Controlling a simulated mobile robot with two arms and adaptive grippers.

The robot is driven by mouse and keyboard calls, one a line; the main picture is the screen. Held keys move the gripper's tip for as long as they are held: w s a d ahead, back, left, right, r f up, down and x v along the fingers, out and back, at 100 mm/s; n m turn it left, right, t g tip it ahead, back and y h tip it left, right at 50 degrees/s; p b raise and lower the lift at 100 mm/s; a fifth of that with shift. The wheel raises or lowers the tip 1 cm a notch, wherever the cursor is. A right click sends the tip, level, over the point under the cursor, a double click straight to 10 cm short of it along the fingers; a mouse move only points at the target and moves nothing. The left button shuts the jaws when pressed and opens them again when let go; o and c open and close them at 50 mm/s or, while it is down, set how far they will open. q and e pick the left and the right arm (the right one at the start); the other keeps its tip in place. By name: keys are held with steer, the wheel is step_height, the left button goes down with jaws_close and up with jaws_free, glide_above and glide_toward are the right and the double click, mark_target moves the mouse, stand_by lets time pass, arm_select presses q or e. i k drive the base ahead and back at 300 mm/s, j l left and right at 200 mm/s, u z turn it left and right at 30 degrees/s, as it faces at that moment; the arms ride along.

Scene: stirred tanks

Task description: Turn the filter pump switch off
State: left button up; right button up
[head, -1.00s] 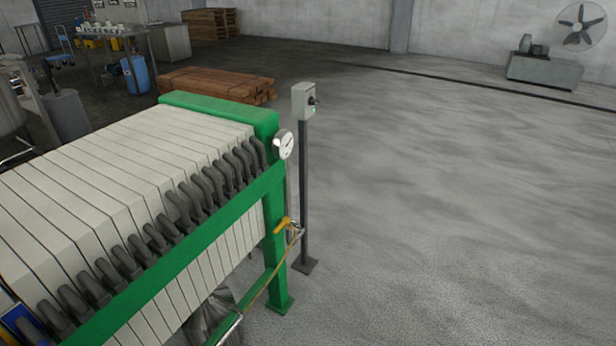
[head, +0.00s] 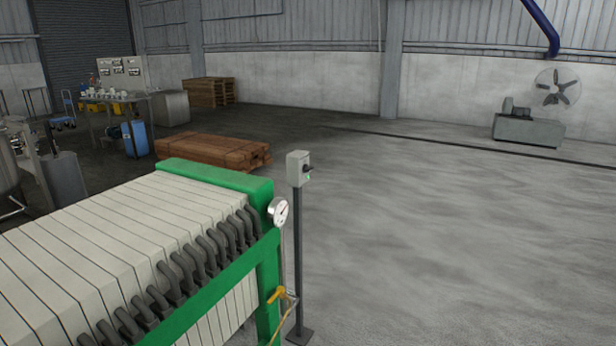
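A small grey switch box (head: 298,168) stands on top of a thin dark post (head: 298,255), just right of the far end of the filter press. The knob's exact setting is too small to read. The filter press (head: 120,250) has a green frame and a row of white plates with dark grey handles. Neither of my grippers shows in the head view.
Stacked timber (head: 212,152) lies behind. A fan (head: 557,88) and a grey unit (head: 528,129) stand by the far wall. The floor right of the post is open.

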mark_target(306, 168)
steer(key=u, duration=0.2)
steer(key=i+l+u, duration=0.3)
steer(key=l+u, duration=0.35)
steer(key=i+l+u, duration=0.3)
steer(key=k+j, duration=0.05)
steer(key=k, duration=0.05)
